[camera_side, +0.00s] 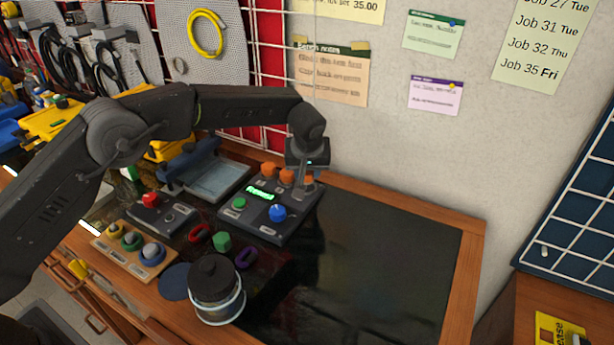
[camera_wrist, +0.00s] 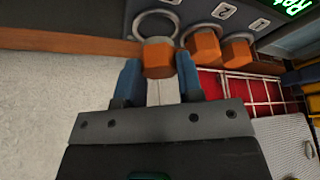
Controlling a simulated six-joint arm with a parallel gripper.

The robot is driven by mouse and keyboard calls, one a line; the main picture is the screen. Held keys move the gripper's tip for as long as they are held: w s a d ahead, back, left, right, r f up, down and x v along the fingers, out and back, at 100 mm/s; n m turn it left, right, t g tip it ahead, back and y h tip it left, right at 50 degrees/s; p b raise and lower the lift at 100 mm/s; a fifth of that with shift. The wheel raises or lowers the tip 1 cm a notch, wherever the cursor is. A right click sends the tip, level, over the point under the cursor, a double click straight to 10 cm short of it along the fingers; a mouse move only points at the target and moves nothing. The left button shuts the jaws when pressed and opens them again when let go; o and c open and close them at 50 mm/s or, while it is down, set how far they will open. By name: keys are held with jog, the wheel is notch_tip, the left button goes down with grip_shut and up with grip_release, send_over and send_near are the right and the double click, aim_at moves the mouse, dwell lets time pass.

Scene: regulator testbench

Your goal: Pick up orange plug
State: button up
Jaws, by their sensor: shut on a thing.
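My gripper (camera_side: 307,180) is above the right back corner of the dark control box (camera_side: 262,224). In the wrist view its blue fingers (camera_wrist: 160,80) are closed around an orange plug (camera_wrist: 158,60), one on each side. A grey ring (camera_wrist: 157,24) on the box lies just beyond the held plug. I cannot tell whether the plug is clear of its socket. Two other orange plugs stand beside it in the wrist view, a middle one (camera_wrist: 205,45) and an outer one (camera_wrist: 238,52). They also show along the box's back edge in the side view (camera_side: 268,170).
The box carries a lit green display, a green button and a blue knob (camera_side: 277,213). A small red-button box (camera_side: 160,214), a wooden button tray (camera_side: 133,249) and a dark lidded jar (camera_side: 214,285) stand left and in front. The dark mat (camera_side: 385,270) is clear on the right.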

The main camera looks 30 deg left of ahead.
jog(key=shift+r, duration=0.95)
jog(key=s+a+r, duration=0.3)
jog(key=a+r, duration=0.3)
jog(key=a, duration=0.5)
notch_tip(320, 180, up, 11)
jog(key=shift+a, duration=0.15)
jog(key=shift+f, duration=0.15)
